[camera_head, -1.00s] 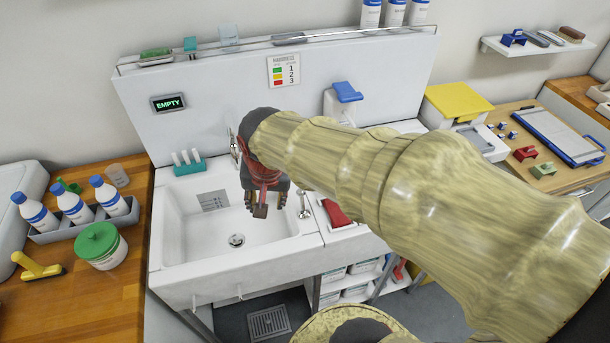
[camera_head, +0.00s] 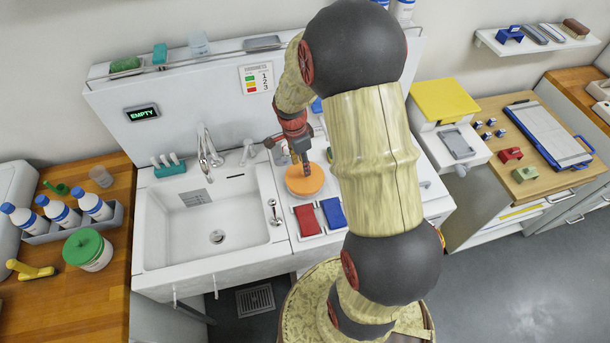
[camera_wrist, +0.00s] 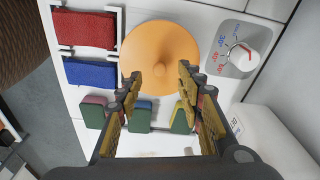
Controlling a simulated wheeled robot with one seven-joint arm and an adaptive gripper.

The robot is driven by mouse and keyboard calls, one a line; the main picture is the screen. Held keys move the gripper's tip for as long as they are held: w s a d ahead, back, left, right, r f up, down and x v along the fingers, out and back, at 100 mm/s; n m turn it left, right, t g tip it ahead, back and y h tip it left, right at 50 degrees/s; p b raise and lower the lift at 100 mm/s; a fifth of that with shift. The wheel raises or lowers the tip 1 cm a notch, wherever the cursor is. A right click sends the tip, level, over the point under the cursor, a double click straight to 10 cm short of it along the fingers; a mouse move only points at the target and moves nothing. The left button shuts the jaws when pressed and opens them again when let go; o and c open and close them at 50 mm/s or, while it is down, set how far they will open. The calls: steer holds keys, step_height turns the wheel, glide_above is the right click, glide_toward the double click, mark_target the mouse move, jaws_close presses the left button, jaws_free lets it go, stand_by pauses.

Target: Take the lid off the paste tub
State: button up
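An orange round disc with a small central knob (camera_head: 305,184) lies on the white counter right of the sink; it also shows in the wrist view (camera_wrist: 165,38). It looks like a lid, but I cannot tell what is under it. My gripper (camera_head: 301,163) points down over it. In the wrist view my gripper (camera_wrist: 159,78) is open, its two fingers apart near the knob with nothing held between them. I cannot tell whether they touch it. A white tub (camera_head: 101,263) with a green lid (camera_head: 83,246) stands on the wooden counter at the left. No label names either as paste.
A red pad (camera_head: 307,220) and a blue pad (camera_head: 333,212) lie in front of the disc. Several small coloured blocks (camera_wrist: 140,115) and a temperature dial (camera_wrist: 240,50) are close by. The tap (camera_head: 207,150) stands left of my gripper. The sink basin (camera_head: 215,220) is empty.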

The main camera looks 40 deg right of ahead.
steer(key=f, duration=0.4)
steer(key=shift+s+d+f, duration=0.1)
steer(key=shift+d+f, duration=0.05)
steer(key=shift+d, duration=0.15)
steer(key=shift+c, duration=0.5)
steer(key=c, duration=0.7)
jaws_close()
